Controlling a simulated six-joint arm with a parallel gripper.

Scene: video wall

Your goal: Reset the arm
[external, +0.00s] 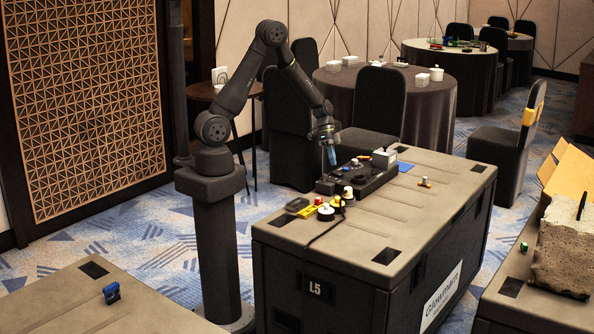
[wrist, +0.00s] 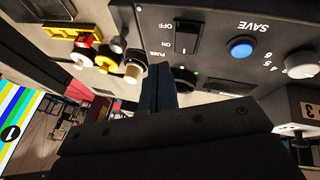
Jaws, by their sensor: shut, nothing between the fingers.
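My arm stands on a dark column and reaches right over a dark grey case table. My gripper (external: 331,155) points down with its fingers together and empty, above a black device (external: 358,178) on that table. In the wrist view the blue-tinted fingers (wrist: 158,85) are pressed together in front of the black panel (wrist: 215,75). The panel carries a blue button (wrist: 240,47) marked SAVE, an ON/OFF switch (wrist: 186,42) and a white numbered knob (wrist: 301,64). The gap between fingertips and panel is hard to judge.
Left of the device lie yellow, red and white round parts (external: 326,212) and a black cable. The table's near right surface is mostly clear. A blue item (external: 111,293) sits on another case.

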